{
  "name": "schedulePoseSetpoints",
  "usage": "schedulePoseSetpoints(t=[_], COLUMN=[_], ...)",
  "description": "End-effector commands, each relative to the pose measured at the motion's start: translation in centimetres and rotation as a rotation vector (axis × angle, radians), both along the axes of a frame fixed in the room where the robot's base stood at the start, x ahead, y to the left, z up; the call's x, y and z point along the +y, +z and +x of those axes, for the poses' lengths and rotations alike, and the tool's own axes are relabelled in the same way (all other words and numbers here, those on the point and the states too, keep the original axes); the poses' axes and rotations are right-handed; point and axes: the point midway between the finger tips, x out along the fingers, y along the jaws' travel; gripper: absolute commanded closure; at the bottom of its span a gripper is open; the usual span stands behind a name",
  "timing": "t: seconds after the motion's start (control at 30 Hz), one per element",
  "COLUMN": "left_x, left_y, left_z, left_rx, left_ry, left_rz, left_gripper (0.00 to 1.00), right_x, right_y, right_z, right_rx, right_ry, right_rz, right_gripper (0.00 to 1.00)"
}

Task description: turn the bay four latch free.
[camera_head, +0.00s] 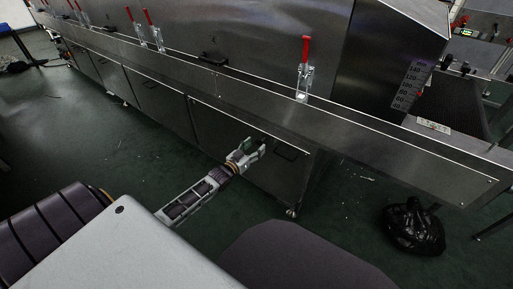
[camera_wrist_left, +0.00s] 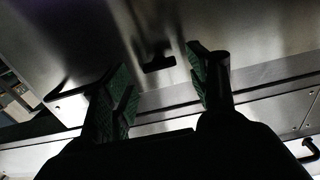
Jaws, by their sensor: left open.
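Red-handled latches stand along the top ledge of the long metal dryer. The nearest latch (camera_head: 305,68) is upright at the right. Two more, a middle latch (camera_head: 153,30) and another latch (camera_head: 135,24), stand further left, with others at the far left end. I cannot read which one belongs to bay four. My left gripper (camera_head: 256,147) is low in front of the dryer's lower cabinet doors, below and left of the nearest latch. In the left wrist view its green-padded fingers (camera_wrist_left: 163,82) are open and apart, with nothing held. My right gripper is out of view.
A dark handle (camera_wrist_left: 158,60) on a metal panel shows beyond the fingers. The dryer's ledge (camera_head: 370,140) juts out above the lower doors. A black bag (camera_head: 413,227) lies on the floor at the right. A conveyor (camera_head: 450,105) is at the right end.

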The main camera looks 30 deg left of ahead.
Motion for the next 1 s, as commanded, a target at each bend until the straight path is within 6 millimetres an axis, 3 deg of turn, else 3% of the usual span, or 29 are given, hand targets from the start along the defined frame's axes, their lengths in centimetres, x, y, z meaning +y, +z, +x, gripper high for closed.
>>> schedulePoseSetpoints(t=[0.3,0.67,1.0], left_x=[-0.1,-0.1,-0.1], left_y=[0.0,0.0,0.0], left_z=[1.7,1.8,1.8], left_rx=[-0.001,0.000,0.000], left_ry=[0.000,0.000,0.000], left_rz=[0.000,0.000,0.001], left_gripper=[0.41,0.41,0.82], right_x=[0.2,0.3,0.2], right_y=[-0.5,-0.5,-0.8], right_z=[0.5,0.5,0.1], right_rx=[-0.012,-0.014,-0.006], right_ry=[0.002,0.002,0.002], right_rz=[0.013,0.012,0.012], right_gripper=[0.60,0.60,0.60])
